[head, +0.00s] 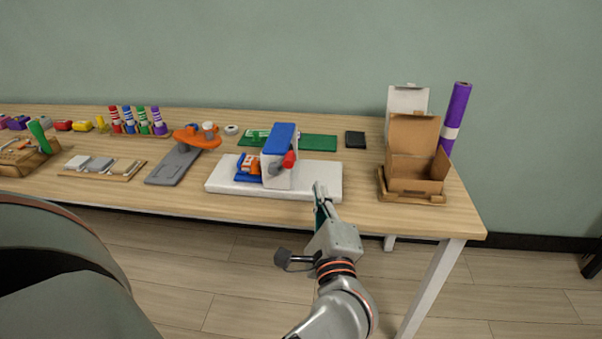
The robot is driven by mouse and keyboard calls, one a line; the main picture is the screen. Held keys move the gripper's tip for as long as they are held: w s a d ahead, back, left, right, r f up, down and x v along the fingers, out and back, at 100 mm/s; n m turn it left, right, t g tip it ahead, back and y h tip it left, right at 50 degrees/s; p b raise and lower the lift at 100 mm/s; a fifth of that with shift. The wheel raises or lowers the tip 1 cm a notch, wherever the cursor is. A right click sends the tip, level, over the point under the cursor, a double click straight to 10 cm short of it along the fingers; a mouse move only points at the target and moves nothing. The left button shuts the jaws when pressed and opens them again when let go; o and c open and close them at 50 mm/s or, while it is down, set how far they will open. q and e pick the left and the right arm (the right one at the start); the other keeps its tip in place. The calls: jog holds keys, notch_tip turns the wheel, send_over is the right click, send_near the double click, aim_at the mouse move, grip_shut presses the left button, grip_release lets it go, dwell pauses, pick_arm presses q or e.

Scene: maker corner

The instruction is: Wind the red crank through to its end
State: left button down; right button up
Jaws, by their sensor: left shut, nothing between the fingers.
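The red crank (289,159) is a short red handle on the right side of a white upright block with a blue top (281,138). A grey part shows where the handle meets the block. The block stands on a white base plate (323,182) near the table's front edge. My left gripper (319,190) is shut and empty, at the front right of the base plate. It is apart from the crank, in front of it and to its right. My right gripper is not in view.
An orange piece on a grey plate (166,167) lies left of the base plate. An open cardboard box (415,165) and a purple roll (457,108) stand to the right. A green mat (319,142) and a black pad (355,139) lie behind. Bare table lies between plate and box.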

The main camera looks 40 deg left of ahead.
aim_at(280, 166)
pick_arm(q)
jog(key=a+r+p, duration=0.1)
jog(key=a+r, duration=0.1)
jog(key=a, duration=0.3)
jog(key=shift+w+a, duration=0.4)
